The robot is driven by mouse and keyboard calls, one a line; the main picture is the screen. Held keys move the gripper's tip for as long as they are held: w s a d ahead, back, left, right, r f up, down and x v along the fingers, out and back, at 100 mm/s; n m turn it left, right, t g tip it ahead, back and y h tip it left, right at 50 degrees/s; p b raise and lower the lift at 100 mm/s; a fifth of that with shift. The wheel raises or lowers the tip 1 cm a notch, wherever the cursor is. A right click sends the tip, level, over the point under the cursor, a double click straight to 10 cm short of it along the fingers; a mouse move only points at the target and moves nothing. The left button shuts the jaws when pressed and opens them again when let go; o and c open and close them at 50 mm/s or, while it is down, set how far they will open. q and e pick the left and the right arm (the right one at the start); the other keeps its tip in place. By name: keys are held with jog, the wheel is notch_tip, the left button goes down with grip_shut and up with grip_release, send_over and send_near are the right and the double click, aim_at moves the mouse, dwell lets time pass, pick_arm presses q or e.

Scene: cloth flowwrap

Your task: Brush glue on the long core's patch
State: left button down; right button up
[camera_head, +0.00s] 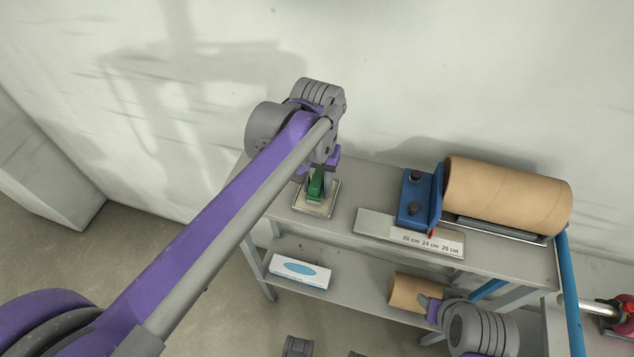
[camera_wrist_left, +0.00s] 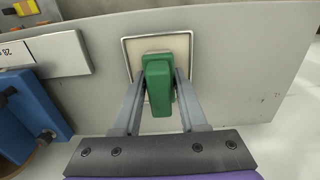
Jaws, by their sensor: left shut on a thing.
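My left gripper (camera_head: 317,182) is shut on a green-handled tool (camera_head: 315,186), which I take to be the glue brush. It holds the tool over a square metal tray with a pale pad (camera_head: 314,206). The left wrist view shows the green handle (camera_wrist_left: 158,80) between the fingers above the tray (camera_wrist_left: 130,50); its lower end is hidden, so I cannot tell if it touches the pad. The long brown core (camera_head: 510,197) lies in a blue holder (camera_head: 418,197) on the right of the cart top. No glue patch can be made out on it. My right gripper (camera_head: 430,308) is low at the right, its fingers unclear.
A light plate with printed centimetre marks (camera_head: 408,232) lies between tray and core. The lower shelf carries a white-blue box (camera_head: 300,271); a brown core (camera_head: 407,291) shows near my right gripper. A wall stands behind the cart. The cart top's left end is bare.

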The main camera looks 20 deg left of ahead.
aim_at(317, 178)
pick_arm(q)
jog(key=shift+f, duration=0.1)
jog(key=shift+r+p, duration=2.6)
jog(key=shift+r, duration=1)
jog(key=shift+f, duration=0.1)
